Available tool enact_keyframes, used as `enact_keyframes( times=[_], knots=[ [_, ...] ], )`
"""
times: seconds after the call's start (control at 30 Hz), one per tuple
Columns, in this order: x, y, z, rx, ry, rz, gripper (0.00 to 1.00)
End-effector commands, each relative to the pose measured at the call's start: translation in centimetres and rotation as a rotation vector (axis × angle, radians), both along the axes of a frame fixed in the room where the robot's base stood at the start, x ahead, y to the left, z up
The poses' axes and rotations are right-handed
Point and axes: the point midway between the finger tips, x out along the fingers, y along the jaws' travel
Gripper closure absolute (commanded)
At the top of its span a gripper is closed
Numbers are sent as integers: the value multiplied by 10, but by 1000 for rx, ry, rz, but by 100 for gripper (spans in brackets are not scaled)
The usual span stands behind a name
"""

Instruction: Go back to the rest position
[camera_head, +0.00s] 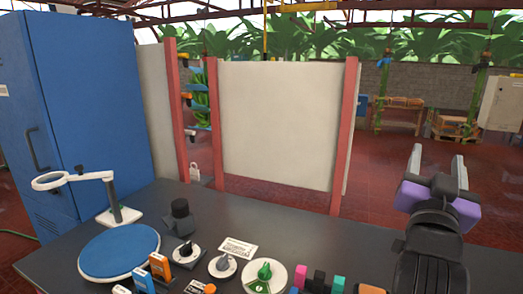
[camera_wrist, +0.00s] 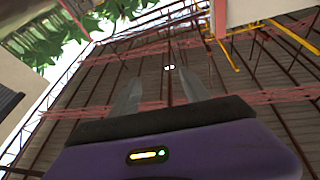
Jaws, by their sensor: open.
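My gripper (camera_head: 437,162) is raised at the right of the head view, above the right end of the dark table. Its two grey fingers point up and stand apart with nothing between them. In the wrist view the gripper (camera_wrist: 158,95) also shows its two fingers apart and empty, with the roof beams behind them. The purple gripper body fills the bottom of that view. My arm hides part of the table's right side.
The dark table (camera_head: 190,205) holds a blue round pad (camera_head: 119,250), a ring magnifier stand (camera_head: 122,212), several knobs and small coloured blocks. A blue cabinet (camera_head: 85,110) stands left. A white panel (camera_head: 278,125) with red posts stands behind. Air around my gripper is clear.

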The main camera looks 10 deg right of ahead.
Motion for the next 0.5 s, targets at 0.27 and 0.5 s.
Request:
enact_keyframes(
  times=[0.27,0.5],
  knots=[
    [-12,75,-33,-322,35,227,45],
    [-45,131,-92,-456,80,430,45]
  ],
)
